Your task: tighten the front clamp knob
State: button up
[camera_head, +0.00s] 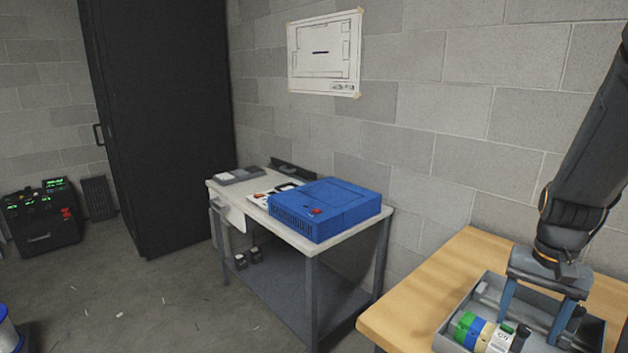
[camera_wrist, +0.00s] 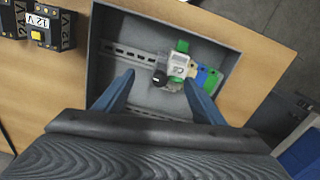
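A black clamp knob (camera_wrist: 160,79) sits beside a white end block (camera_wrist: 178,66) in the wrist view. It also shows as a dark shape (camera_head: 522,334) in the head view. Yellow, blue and green blocks (camera_wrist: 204,76) stand in a row beyond the white block, on a slotted metal rail (camera_wrist: 130,53). All are inside a grey open box (camera_wrist: 108,27) on the wooden bench. My gripper (camera_wrist: 159,78) is open and points down into the box, in the head view too (camera_head: 530,331). Its fingers appear on either side of the knob, apart from it. Contact height cannot be told.
A separate table (camera_head: 355,232) with a blue case (camera_head: 335,205) stands to the left. Floor between it and the black cabinet (camera_head: 160,120) is open.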

jog(key=c, duration=1.3)
jog(key=shift+c, duration=0.2)
jog(key=shift+o, duration=0.3)
jog(key=shift+w+a, duration=0.15)
jog(key=shift+w, duration=0.05)
jog(key=shift+r+m+p, duration=0.1)
jog(key=shift+m+p, duration=0.5)
jog(key=shift+m, duration=0.1)
jog(key=o, duration=0.4)
jog(key=shift+m, duration=0.4)
jog(key=o, duration=1)
jog(key=shift+o, duration=0.2)
